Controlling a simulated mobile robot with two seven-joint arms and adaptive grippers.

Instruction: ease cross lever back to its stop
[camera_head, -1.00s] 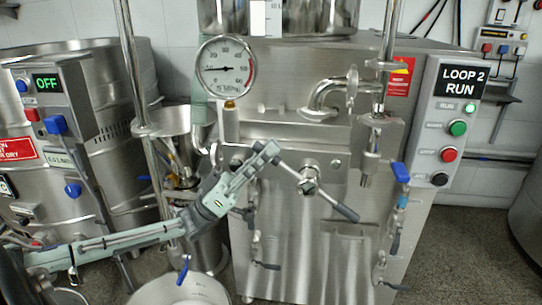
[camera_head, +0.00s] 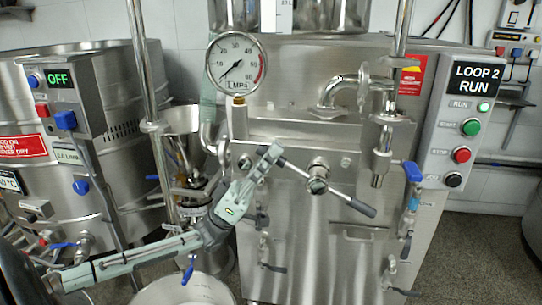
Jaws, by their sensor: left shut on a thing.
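The cross lever is a steel hub (camera_head: 318,175) on the front of the stainless mill cabinet. One dark-gripped arm (camera_head: 350,202) slopes down to the right. Another arm runs up and left from the hub into my left gripper (camera_head: 271,156). My left gripper is shut on the end of that arm; its fingers hide the tip. A round pressure gauge (camera_head: 237,65) stands above and left of the lever, its needle pointing low and left near the start of the scale. My right gripper is not in view.
A control panel (camera_head: 462,125) reading LOOP 2 RUN is on the right. A steel vessel with an OFF display (camera_head: 58,79) stands at left. A white bucket (camera_head: 185,291) is below.

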